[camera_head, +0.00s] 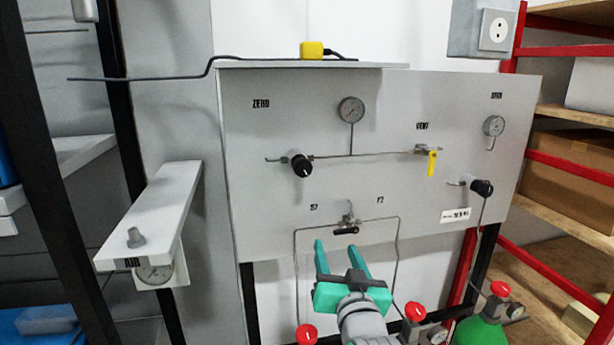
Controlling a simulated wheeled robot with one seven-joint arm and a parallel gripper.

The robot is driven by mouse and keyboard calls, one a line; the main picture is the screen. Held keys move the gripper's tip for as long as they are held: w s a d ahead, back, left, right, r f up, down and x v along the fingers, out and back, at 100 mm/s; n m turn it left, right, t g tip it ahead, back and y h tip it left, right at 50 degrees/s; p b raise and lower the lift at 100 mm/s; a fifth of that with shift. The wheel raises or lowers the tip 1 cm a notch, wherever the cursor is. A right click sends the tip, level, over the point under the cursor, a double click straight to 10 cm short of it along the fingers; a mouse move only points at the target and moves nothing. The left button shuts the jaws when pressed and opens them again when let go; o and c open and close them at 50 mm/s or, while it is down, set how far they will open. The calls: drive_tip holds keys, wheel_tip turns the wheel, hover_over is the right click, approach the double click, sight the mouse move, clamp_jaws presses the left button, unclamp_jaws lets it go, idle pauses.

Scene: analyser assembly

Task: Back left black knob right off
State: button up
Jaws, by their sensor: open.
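The left black knob (301,165) sticks out of the grey panel (270,215) below the word ZERO, on a thin pipe. A gauge (351,110) stands up and right of it. A second black knob (482,187) is at the panel's right side. My gripper (336,246) has teal fingers, spread apart and empty. It is in front of the panel's lower middle, below and slightly right of the left knob and apart from it. Its fingers point up and away, just below a small valve with a black handle (346,230). I cannot tell how far either knob is turned.
A yellow lever (432,163) hangs below the word VENT. Red-topped cylinder valves (415,312) stand low in front. A white bracket with a gauge (153,273) juts out at left. Shelves with red posts (565,165) stand at right. The panel face around the left knob is clear.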

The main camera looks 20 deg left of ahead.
sight(302, 170)
drive_tip(key=s+a+r+n+g+y, duration=0.1)
drive_tip(key=s+a+r+n+y, duration=0.15)
drive_tip(key=r, duration=1.25)
drive_tip(key=shift+h, duration=0.35)
drive_tip(key=x, duration=0.9)
drive_tip(key=shift+s+a, duration=0.25)
drive_tip(key=shift+a, duration=0.15)
drive_tip(key=shift+x, duration=1)
drive_tip(key=shift+d, duration=0.15)
drive_tip(key=shift+s+a+n, duration=0.15)
drive_tip(key=shift+a+n, duration=0.1)
drive_tip(key=c, duration=1)
